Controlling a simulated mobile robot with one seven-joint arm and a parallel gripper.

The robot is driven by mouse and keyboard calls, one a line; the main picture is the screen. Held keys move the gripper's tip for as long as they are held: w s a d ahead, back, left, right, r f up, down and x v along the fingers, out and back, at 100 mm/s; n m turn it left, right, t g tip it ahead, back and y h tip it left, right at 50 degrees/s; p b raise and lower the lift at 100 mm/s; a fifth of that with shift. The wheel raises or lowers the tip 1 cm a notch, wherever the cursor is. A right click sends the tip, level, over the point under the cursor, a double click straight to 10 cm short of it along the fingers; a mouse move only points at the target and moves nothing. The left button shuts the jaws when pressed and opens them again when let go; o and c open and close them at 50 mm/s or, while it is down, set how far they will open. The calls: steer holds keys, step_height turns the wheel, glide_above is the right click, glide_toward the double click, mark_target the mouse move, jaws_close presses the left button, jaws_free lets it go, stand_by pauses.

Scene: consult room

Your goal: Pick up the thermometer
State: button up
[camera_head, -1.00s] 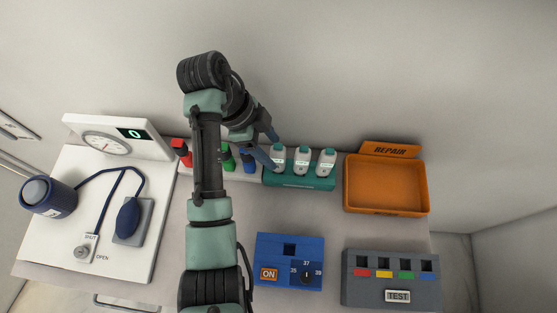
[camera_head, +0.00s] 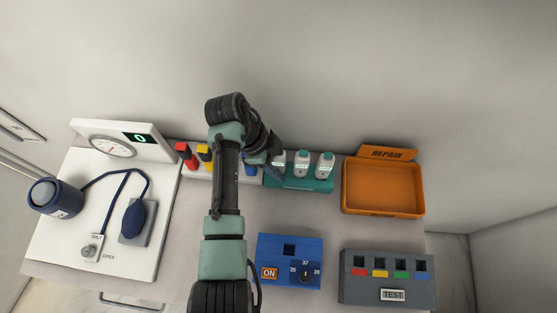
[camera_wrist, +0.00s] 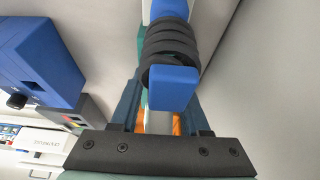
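No thermometer is clearly marked as such. The small coloured items in the white rack are a red one (camera_head: 186,155), a yellow one (camera_head: 204,153) and a blue one (camera_head: 251,168); my arm hides part of this row. Three white bottle-like items (camera_head: 301,163) with teal tops stand in a teal holder (camera_head: 302,185). My gripper (camera_head: 265,162) is over the blue item, where rack and holder meet. In the wrist view, a blue-ended, black-ribbed piece (camera_wrist: 173,87) overlaps the space between my fingers (camera_wrist: 160,120). The fingers are apart; contact cannot be told.
An orange REPAIR tray (camera_head: 382,213) stands at the back right. A grey TEST box (camera_head: 360,289) and a blue box (camera_head: 275,252) with a dial are at the front. A white scale-like unit (camera_head: 125,253) with a cuff and bulb is at the left. A wall is behind.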

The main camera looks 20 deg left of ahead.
jaws_close()
step_height(320, 180, up, 10)
steer(key=shift+r, duration=0.1)
steer(key=shift+r+p, duration=2.45)
steer(key=shift+p, duration=0.1)
